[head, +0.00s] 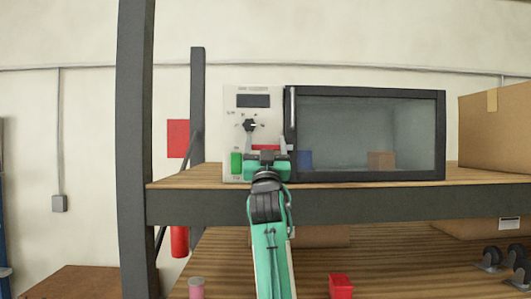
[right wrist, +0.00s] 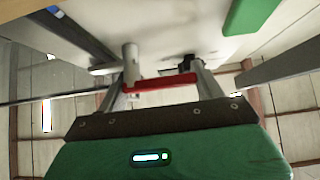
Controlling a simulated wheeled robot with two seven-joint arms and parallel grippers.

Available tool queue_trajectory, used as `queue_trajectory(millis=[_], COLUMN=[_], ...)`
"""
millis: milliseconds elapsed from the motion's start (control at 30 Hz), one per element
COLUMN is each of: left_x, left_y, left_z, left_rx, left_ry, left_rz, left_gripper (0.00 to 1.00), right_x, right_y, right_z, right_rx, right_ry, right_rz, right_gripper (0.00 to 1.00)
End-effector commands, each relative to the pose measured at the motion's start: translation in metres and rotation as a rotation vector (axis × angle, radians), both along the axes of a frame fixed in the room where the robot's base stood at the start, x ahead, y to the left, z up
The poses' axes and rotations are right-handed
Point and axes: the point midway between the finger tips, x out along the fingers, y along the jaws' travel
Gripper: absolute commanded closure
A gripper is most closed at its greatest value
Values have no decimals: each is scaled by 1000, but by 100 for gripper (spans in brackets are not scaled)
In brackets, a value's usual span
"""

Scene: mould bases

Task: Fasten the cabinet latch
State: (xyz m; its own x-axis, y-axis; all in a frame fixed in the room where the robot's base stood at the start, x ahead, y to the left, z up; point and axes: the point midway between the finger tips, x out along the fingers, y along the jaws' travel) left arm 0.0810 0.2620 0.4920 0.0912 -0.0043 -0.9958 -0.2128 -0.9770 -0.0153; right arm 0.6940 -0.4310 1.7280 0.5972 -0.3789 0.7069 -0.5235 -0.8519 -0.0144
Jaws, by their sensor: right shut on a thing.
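The cabinet has a pale control panel (head: 236,120) on the left and a dark-framed glass door (head: 365,92) on the right, which looks closed in the head view. The latch is a red bar (head: 266,147) lying about level, low between panel and door. In the right wrist view the red latch (right wrist: 160,84) spans between the two grey fingers. My right gripper (head: 268,157) is in front of it and shut on it; its fingertips are partly hidden in the head view. My left gripper is out of view.
A cardboard box (head: 495,130) stands at the right. A red bin (head: 341,286) is on the lower shelf.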

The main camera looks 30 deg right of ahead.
Motion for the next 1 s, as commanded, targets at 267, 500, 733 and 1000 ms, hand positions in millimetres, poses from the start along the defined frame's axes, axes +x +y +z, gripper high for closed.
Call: queue_trajectory(millis=[267, 500, 733, 1000], left_x=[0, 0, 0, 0], left_y=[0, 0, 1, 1], left_z=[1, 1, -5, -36], left_rx=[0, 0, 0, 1], left_ry=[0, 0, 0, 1], left_rz=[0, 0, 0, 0], left_gripper=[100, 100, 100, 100], right_x=[0, 0, -3, -31], right_y=[0, 0, 2, 20], right_z=[1, 0, -6, -44], right_rx=[2, 1, 1, 1], right_ry=[-1, -1, -2, -2], right_rz=[2, 1, 1, 3], right_gripper=[26, 10, 10, 10])
